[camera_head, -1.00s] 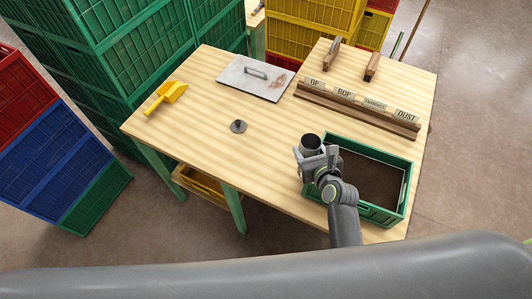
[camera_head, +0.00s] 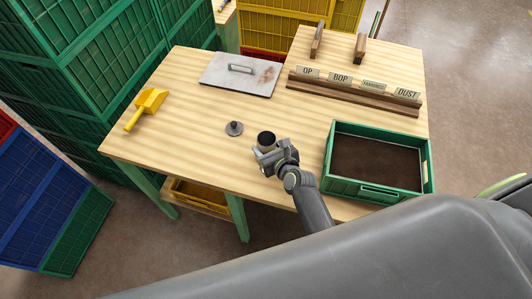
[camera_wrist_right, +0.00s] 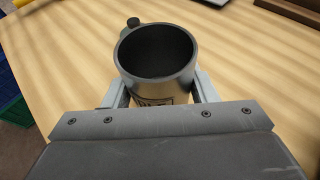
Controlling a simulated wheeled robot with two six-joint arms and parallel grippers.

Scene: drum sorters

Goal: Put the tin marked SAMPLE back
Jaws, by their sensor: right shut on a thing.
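A dark grey open-topped tin (camera_head: 266,139) is held by my right gripper (camera_head: 268,152), left of the green crate. In the right wrist view the tin (camera_wrist_right: 158,58) stands upright between the two fingers of the gripper (camera_wrist_right: 160,92), its inside dark. Part of a label shows low on its side, too cut off to read. I cannot tell whether the tin touches the table. A small round grey lid-like piece with a knob (camera_head: 234,128) lies on the table just left of the tin. My left gripper is not in view.
The green crate (camera_head: 378,188) holding dark brown material stands on the table (camera_head: 190,125) at the right. A wooden rack of label cards (camera_head: 355,92) is behind it. A grey plate with a handle (camera_head: 238,75) and a yellow scoop (camera_head: 146,107) lie further left. The table's middle is mostly clear.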

